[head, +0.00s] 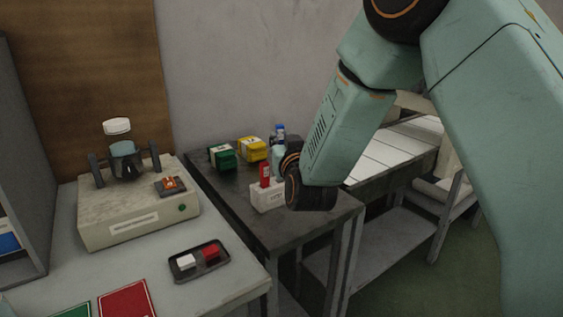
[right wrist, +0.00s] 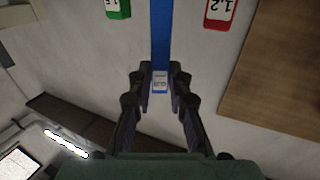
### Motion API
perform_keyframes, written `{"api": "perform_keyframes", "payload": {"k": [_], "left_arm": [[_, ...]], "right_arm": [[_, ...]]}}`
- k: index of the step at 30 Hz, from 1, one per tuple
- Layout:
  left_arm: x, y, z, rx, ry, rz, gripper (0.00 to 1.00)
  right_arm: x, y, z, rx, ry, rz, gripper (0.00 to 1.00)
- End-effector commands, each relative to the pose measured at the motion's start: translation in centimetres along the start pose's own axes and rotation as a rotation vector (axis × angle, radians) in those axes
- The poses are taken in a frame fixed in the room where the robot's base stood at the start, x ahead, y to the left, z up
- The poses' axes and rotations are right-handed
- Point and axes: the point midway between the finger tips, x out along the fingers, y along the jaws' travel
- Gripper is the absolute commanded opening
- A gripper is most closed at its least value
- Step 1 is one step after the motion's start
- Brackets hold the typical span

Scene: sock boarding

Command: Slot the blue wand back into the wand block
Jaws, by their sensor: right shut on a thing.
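My right gripper (right wrist: 160,75) is shut on the labelled top end of the blue wand (right wrist: 161,35). The wand also shows in the head view (head: 280,129) as a blue tip above my right arm's end. The white wand block (head: 266,197) stands on the dark table, with a red wand (head: 265,171) upright in it. In the upside-down wrist view, the red wand (right wrist: 220,10) and a green wand (right wrist: 118,9) flank the blue one, whose top stands higher than theirs. The blue wand's lower end is hidden, so I cannot tell whether it is in the block. My left gripper is out of view.
A green box (head: 222,156) and a yellow box (head: 252,149) stand behind the block on the dark table (head: 240,211). To the left, a grey table holds a beige machine (head: 135,218) and a black tray (head: 199,262) with a white and a red piece.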

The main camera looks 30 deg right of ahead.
Motion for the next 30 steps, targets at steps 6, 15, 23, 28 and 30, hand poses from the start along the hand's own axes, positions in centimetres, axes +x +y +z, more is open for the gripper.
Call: {"api": "perform_keyframes", "payload": {"k": [6, 15, 23, 28, 30], "left_arm": [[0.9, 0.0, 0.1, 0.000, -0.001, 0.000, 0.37], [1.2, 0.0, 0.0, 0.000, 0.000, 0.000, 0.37], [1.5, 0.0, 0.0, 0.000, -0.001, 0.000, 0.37], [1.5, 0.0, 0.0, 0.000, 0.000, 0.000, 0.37], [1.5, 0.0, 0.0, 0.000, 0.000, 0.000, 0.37]], "right_arm": [[0.2, 0.0, 2.5, 0.001, -0.001, 0.000, 0.00], [0.4, 0.1, 3.6, 0.001, 0.000, 0.000, 0.00], [0.4, 0.0, 4.2, 0.001, 0.000, 0.000, 0.00], [0.4, 0.0, 4.3, 0.001, -0.001, 0.000, 0.26], [0.4, 0.0, 4.3, 0.001, 0.000, 0.000, 0.32]]}}
